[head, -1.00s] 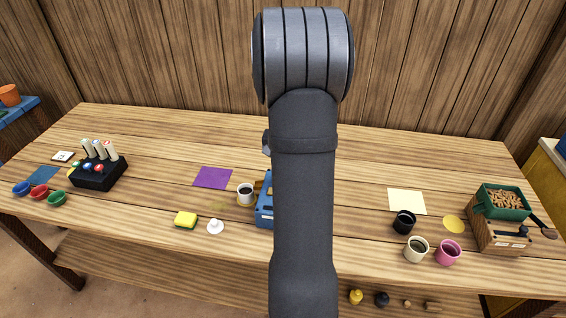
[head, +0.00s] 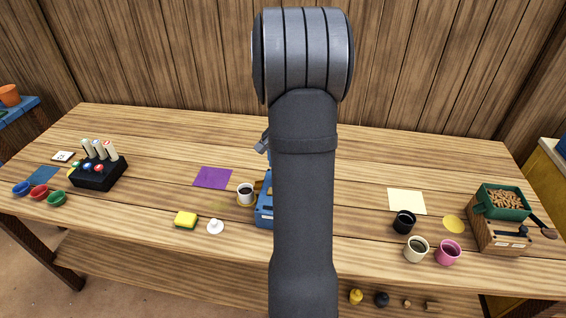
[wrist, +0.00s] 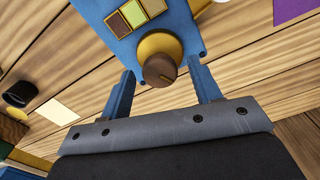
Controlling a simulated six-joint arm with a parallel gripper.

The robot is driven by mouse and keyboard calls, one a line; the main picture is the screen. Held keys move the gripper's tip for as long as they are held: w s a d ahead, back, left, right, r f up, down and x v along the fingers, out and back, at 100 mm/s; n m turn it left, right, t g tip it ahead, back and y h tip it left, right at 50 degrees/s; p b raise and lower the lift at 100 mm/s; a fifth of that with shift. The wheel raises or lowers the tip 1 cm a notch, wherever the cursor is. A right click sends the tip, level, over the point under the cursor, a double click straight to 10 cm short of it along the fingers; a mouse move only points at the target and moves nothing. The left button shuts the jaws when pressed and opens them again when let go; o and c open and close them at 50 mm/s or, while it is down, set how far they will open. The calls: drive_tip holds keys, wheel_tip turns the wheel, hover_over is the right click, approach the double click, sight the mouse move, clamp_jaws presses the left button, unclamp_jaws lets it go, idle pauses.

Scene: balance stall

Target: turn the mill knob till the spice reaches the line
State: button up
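The blue mill (head: 264,212) stands at the table's middle, mostly hidden behind my arm in the head view. In the wrist view its blue face (wrist: 112,22) carries a round brown knob (wrist: 160,68) on a yellow disc, beside a strip of coloured squares (wrist: 135,13). My gripper (wrist: 162,66) is open, its two blue fingers on either side of the knob with visible gaps. A white cup with dark contents (head: 246,189) stands on a yellow round just left of the mill. I cannot make out the line or a spice level.
A yellow sponge (head: 186,220) and a white knobbed piece (head: 215,227) lie front left of the mill. A purple sheet (head: 213,178) lies behind them. Several mugs, including a black one (head: 404,222), and a wooden box with a green tray (head: 503,213) stand right.

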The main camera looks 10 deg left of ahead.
wheel_tip(320, 180, up, 17)
drive_tip(key=shift+r, duration=0.2)
idle(0.4)
wheel_tip(320, 180, down, 18)
drive_tip(key=shift+r, duration=0.25)
idle(0.5)
